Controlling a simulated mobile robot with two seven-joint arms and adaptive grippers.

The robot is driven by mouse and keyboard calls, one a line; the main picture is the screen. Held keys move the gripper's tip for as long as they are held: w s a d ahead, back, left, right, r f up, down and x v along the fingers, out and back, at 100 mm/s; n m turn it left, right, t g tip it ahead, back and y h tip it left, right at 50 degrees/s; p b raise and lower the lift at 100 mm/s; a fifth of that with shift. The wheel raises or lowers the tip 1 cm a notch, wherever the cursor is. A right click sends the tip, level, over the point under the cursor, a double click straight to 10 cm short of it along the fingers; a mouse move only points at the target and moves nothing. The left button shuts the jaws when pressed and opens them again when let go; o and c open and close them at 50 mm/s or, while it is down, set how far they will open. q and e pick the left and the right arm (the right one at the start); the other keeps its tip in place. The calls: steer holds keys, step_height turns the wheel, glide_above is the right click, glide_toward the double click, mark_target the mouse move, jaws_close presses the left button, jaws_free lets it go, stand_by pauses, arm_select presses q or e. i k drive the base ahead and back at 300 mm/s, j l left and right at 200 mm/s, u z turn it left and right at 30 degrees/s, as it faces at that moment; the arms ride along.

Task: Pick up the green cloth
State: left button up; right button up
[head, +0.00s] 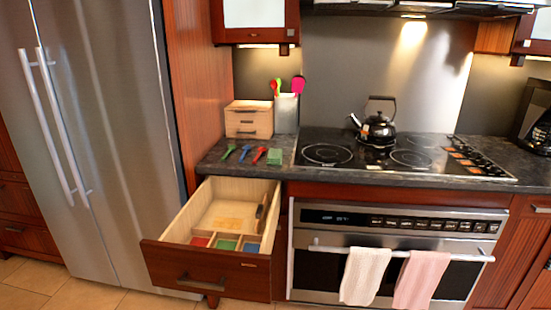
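A small green square (274,156), which looks like a folded cloth, lies flat on the dark countertop at the left of the stove. It is at the right end of a row with a green utensil (228,152), a blue utensil (245,153) and a red utensil (260,155). A green patch (226,244) also shows inside the open drawer, in a front compartment between a red and a blue one. Neither of my grippers is in the head view.
The wooden drawer (206,258) is pulled out below the counter. A wooden box (249,120) and a utensil holder (286,113) stand behind the green square. A black kettle (378,129) is on the stove. White (364,275) and pink (421,279) towels hang on the oven handle.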

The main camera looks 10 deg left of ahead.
mark_target(274, 156)
steer(key=i+l, duration=0.9)
steer(key=l, duration=0.2)
